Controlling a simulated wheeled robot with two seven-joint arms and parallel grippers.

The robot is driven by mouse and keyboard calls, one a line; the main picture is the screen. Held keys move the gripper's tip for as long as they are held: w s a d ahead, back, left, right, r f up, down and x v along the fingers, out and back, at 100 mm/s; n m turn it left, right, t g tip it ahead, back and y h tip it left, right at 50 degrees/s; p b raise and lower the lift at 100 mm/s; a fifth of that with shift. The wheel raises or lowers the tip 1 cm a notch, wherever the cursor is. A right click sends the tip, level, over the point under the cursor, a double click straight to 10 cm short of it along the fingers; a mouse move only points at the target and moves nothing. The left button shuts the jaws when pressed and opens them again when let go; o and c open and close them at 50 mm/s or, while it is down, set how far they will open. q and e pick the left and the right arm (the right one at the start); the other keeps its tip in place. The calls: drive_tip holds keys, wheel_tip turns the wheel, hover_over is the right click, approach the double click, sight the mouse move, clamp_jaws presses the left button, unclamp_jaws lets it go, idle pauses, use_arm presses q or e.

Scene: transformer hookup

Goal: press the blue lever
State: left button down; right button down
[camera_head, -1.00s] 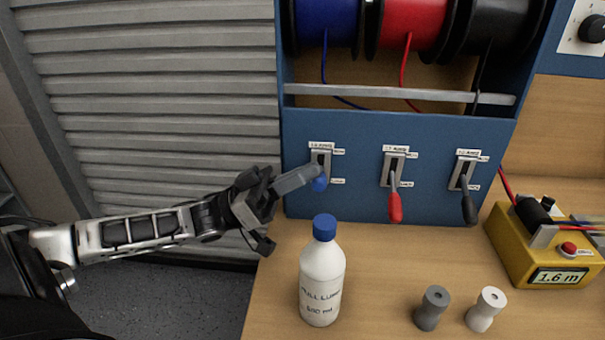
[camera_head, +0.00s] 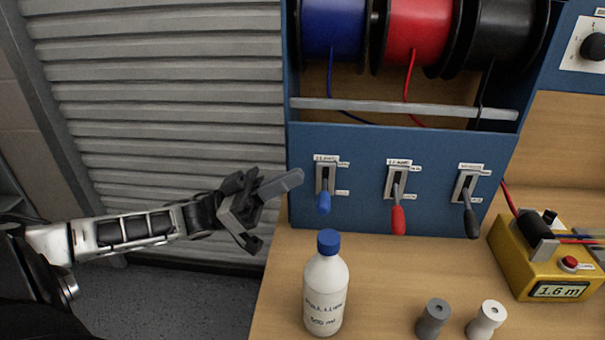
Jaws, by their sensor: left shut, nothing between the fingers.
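The blue lever (camera_head: 324,202) is the leftmost of three levers on the blue panel (camera_head: 360,150). Its handle hangs down from its slot, pointing downward like the red and black ones. My left gripper (camera_head: 298,177) is shut and empty. Its fingertips are just left of the blue lever's slot, a little above the handle, with a visible gap between them and the lever. My right gripper is not in view.
The red lever (camera_head: 397,217) and black lever (camera_head: 471,220) hang to the right. A white bottle with a blue cap (camera_head: 325,290) stands below the blue lever. Spools sit above. Two small cylinders (camera_head: 433,318) and a yellow meter (camera_head: 545,262) are at the right.

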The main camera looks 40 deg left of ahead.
use_arm(q)
drive_tip(key=v, duration=0.7)
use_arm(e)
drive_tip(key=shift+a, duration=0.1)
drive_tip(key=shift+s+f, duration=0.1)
use_arm(q)
wheel_tip(320, 180, up, 7)
drive_tip(key=a+g+y+p, duration=0.2)
drive_tip(key=g+y+p, duration=0.1)
drive_tip(key=y+p, duration=0.1)
drive_tip(key=shift+s+g+y, duration=0.25)
drive_tip(key=shift+g+y, duration=0.15)
drive_tip(key=shift+y, duration=0.3)
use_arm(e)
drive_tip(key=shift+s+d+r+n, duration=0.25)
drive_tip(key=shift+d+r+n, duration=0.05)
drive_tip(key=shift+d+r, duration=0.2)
